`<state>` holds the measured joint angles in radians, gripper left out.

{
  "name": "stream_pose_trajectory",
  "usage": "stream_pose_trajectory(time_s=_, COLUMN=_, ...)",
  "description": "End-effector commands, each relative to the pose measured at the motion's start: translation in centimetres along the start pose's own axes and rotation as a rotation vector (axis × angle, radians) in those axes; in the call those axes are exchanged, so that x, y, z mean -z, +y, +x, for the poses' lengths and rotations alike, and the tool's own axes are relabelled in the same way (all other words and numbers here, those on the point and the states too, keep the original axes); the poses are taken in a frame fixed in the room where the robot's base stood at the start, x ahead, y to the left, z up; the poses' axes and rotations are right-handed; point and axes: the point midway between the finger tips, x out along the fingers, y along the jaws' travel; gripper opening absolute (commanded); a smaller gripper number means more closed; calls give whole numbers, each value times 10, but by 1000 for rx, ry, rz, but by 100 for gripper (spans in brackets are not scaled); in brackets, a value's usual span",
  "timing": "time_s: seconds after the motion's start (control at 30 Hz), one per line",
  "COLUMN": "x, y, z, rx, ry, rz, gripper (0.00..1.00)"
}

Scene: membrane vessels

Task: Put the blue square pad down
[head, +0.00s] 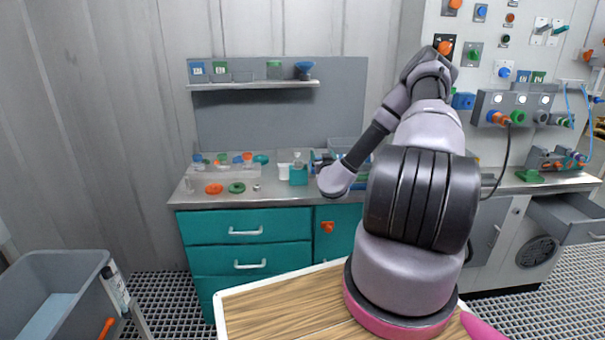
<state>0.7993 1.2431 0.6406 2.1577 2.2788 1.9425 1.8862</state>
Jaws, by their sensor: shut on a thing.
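My arm rises from its pink-ringed base at the right, bends at the top and reaches down and left to a pale wrist above the counter's front edge. The jaws are hidden behind this wrist, so what they hold does not show. I cannot pick out the blue square pad for sure. Some blue parts (319,157) show just behind the wrist, partly covered by my arm; I cannot tell whether the pad is among them.
The steel counter (205,200) holds an orange ring (214,188), a green ring (237,188) and a teal block (298,176). A shelf (255,85) hangs above. A grey bin (60,290) stands at lower left. A panel with valves fills the right; a drawer (565,220) there stands open.

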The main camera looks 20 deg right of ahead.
Motion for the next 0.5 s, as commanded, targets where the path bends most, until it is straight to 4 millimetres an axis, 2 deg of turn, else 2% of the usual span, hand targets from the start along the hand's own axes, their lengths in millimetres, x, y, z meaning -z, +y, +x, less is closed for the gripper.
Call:
stream_pose_trajectory(time_s=0.03, x=-12, y=-1, z=0, rx=1, ry=-3, rz=1, gripper=23)
stream_pose_trajectory(time_s=0.1, x=-24, y=-1, z=0, rx=1, ry=-2, rz=0, gripper=23)
stream_pose_trajectory(time_s=0.37, x=-46, y=-1, z=-1, rx=1, ry=-1, rz=0, gripper=23)
stream_pose_trajectory(time_s=0.5, x=-67, y=-1, z=-1, rx=2, ry=-1, rz=-1, gripper=23)
